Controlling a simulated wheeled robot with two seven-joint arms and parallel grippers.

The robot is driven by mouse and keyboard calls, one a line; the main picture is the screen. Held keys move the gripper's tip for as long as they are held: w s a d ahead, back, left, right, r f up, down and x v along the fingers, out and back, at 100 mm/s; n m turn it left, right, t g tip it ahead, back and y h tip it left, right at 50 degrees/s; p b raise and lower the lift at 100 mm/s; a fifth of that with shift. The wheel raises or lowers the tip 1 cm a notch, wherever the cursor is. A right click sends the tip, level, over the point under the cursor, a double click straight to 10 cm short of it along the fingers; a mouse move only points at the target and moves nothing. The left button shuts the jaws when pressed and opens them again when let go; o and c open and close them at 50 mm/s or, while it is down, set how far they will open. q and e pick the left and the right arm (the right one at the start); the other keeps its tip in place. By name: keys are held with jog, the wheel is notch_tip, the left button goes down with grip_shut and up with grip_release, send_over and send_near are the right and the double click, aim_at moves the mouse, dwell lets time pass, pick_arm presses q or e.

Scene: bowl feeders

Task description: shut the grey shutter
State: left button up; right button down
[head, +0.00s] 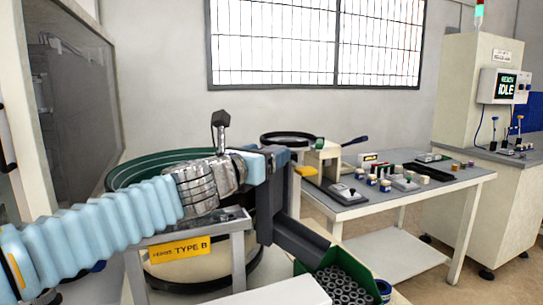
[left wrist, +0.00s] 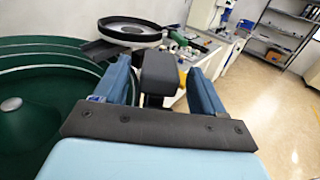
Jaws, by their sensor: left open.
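My left gripper (head: 278,162) reaches in from the left over the green bowl feeder and is open. In the left wrist view its two blue fingers (left wrist: 163,88) stand on either side of a dark grey block (left wrist: 160,68). This block may be part of the grey shutter; I cannot tell for sure. The gripper is not closed on it, and contact is unclear. In the head view a dark grey upright piece (head: 265,205) stands just below the gripper, at the top of a grey chute (head: 300,238). My gripper and wrist hide part of it. My right gripper is not in view.
The green bowl (head: 135,174) has a yellow TYPE B label (head: 180,249) below it. A green bin (head: 362,273) of grey parts sits below the chute. A table (head: 440,183) with small parts and a second bowl (head: 291,139) stand behind. The floor at right is clear.

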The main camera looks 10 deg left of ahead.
pick_arm(q)
jog(key=shift+x, duration=1.4)
